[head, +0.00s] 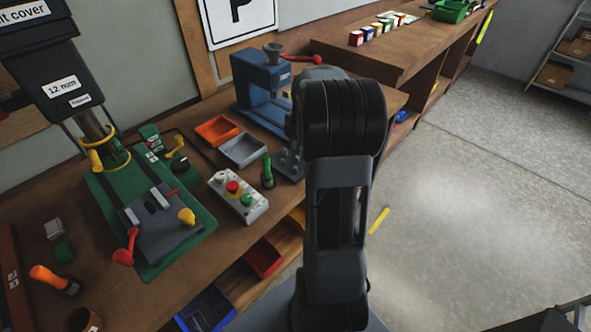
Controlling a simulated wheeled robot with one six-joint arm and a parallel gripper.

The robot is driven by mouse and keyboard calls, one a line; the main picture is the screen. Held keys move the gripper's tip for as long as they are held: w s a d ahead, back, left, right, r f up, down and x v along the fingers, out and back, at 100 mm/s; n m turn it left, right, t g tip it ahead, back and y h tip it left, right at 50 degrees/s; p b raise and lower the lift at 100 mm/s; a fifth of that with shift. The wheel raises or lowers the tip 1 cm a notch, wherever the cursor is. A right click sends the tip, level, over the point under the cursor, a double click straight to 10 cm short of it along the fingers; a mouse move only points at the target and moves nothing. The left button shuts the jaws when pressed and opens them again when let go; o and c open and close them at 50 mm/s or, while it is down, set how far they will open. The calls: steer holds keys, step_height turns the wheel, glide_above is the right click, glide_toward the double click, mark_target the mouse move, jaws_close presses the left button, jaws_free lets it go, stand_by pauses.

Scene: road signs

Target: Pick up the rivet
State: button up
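I cannot make out a rivet in the head view. A small orange tray (217,130) and a grey tray (242,151) lie on the wooden workbench (190,255), and no contents can be told in them. A blue press (258,83) with a red lever stands behind them, partly hidden by my arm. A dark grey block with raised knobs (288,164) sits beside my arm. My arm rises in the middle of the view, and my gripper does not show.
A green drill press (180,222) fills the bench's left side. A control box (238,196) with red and green buttons and a green-handled tool (267,170) stand near the bench's edge. An orange-handled tool (55,280) lies at lower left. The grey floor (480,200) at right is mostly open.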

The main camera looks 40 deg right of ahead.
mark_target(295, 173)
steer(key=shift+a+f+p, duration=0.2)
steer(key=shift+f, duration=1.15)
steer(key=shift+a+f+p, duration=0.2)
steer(key=shift+f+p, duration=0.05)
steer(key=shift+f, duration=1.1)
steer(key=shift+a+f+p, duration=0.2)
steer(key=shift+f, duration=1.15)
jaws_close()
